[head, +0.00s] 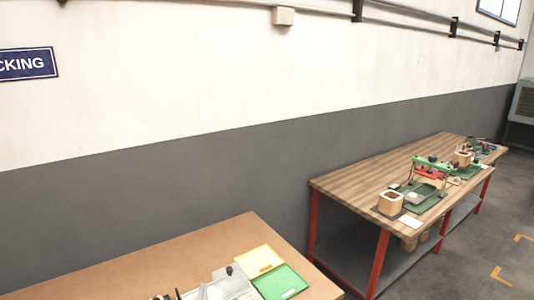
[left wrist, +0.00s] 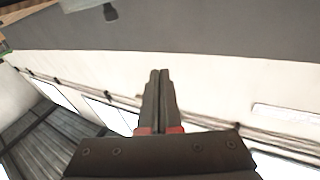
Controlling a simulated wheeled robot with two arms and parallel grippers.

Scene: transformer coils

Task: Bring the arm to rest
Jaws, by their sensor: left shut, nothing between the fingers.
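My left gripper (left wrist: 159,76) shows in the left wrist view, with its two dark fingers side by side and touching. It is shut and holds nothing. The fingers stand against the pale wall, clear of any object. In the head view only small dark tips show at the bottom edge, and I cannot tell for certain what they belong to. My right gripper is in neither view.
A brown table (head: 150,265) at the bottom bears a yellow tray (head: 258,261) and a green tray (head: 280,283). A wooden workbench (head: 345,185) with red legs stands at the right, bearing a wooden box (head: 390,203) and green equipment. Floor at the right is clear.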

